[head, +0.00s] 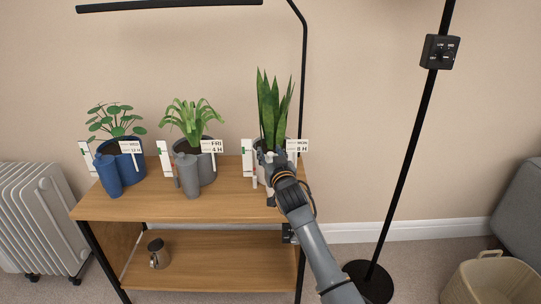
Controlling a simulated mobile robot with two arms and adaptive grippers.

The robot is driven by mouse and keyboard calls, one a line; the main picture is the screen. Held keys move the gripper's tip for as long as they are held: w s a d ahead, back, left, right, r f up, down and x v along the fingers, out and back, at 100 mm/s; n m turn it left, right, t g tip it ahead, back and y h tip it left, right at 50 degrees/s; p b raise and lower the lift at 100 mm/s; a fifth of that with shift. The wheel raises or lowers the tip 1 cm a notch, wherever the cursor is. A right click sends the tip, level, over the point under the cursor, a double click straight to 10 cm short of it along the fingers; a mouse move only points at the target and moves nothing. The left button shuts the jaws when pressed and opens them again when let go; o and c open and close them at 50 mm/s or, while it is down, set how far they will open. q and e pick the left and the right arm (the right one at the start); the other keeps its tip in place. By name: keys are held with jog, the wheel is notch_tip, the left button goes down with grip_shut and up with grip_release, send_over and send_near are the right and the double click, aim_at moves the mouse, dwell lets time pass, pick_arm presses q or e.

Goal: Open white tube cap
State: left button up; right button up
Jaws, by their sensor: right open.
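My right gripper (268,160) reaches in from the lower right to the right end of the wooden shelf, in front of the snake plant (274,105). It is open, though its fingers are small and partly lost against the pot. The white tube and its cap are mostly hidden behind my gripper. Small pale parts (258,174) show beside the fingers, and I cannot tell tube from white pot there. I cannot tell whether the fingers touch the cap. My left gripper is out of view.
A blue tube (108,176) and a grey tube (187,175) stand before two other potted plants on the wooden shelf (150,207). White label cards stand by the pots. A metal jug (158,253) is on the lower board. A black lamp pole (405,165) rises at right.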

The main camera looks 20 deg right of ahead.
grip_shut()
